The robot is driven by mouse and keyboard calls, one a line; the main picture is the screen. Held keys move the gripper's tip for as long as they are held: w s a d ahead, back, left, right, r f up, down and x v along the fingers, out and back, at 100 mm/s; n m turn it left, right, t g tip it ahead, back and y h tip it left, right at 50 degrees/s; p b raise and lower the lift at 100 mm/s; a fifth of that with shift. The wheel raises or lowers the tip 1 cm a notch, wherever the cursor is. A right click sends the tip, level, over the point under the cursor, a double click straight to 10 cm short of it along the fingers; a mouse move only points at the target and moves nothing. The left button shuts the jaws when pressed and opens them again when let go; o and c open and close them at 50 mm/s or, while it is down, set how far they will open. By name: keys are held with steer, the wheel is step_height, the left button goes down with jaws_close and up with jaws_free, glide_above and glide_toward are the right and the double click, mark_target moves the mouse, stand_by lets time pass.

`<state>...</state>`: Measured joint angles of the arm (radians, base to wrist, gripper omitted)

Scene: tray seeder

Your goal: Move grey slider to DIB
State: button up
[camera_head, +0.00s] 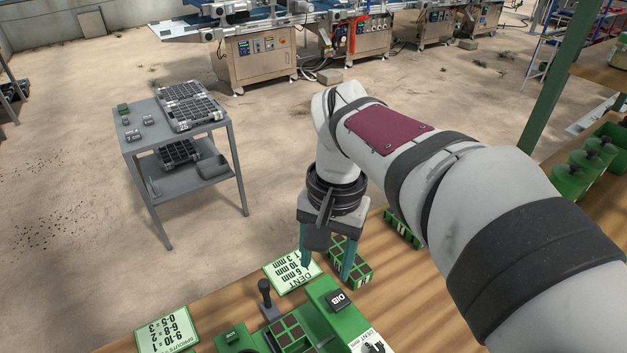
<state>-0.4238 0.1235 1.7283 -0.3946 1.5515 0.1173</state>
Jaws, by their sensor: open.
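The green seeder (318,290) stands on the wooden bench at the bottom of the head view. A black DIB label (338,300), seen upside down, sits on its top. A dark grey upright handle with a knob (265,288) stands at the seeder's left; I cannot tell if this is the grey slider. My gripper (326,272) points down with its two teal fingers apart. It is just beyond the DIB label, and no object shows held between the fingers. The arm comes in from the right.
A green celled block (358,272) is close to the right finger. A DENT card (284,272) and a sprouts card (166,331) lie at the front left. A grey cart (190,137) with trays stands behind left. Green containers (571,178) stand at right.

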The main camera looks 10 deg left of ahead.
steer(key=n, duration=0.2)
glide_above(263, 282)
step_height(263, 282, down, 3)
step_height(263, 282, down, 15)
steer(key=shift+f, duration=0.15)
jaws_close()
stand_by(0.7)
